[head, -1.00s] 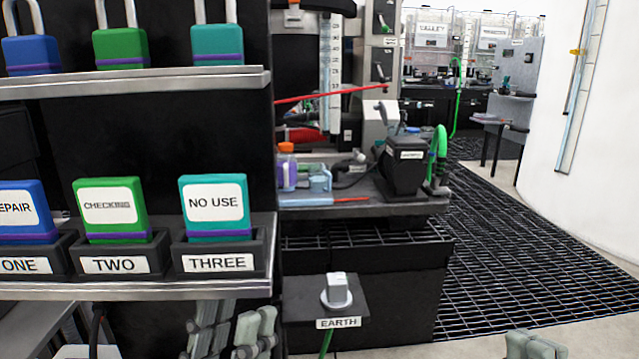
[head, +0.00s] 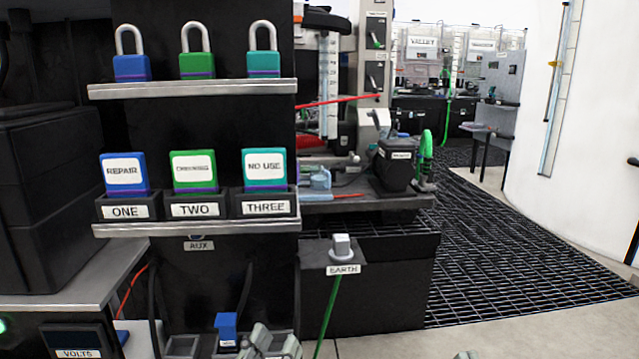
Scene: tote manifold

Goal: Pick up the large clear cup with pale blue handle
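A small pale blue, clear-looking vessel (head: 318,178) stands on the grey bench behind the lock shelves, near their right edge. It may be the cup; its handle is too small to make out. My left gripper (head: 272,344) shows at the bottom edge, in front of the shelf unit, low and far short of the bench. Its grey finger parts are cut off by the frame, and I cannot tell whether it is open. Only a grey tip of my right gripper (head: 467,355) shows at the bottom, right of the middle. Nothing is seen held.
Padlocks stand on the upper shelf (head: 200,90), and labelled tags sit in holders on the lower shelf (head: 200,228). A dark bin (head: 396,165) and green hose (head: 425,155) are at the bench's right. An EARTH plug (head: 342,248) is below. The black floor grating (head: 510,260) is clear.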

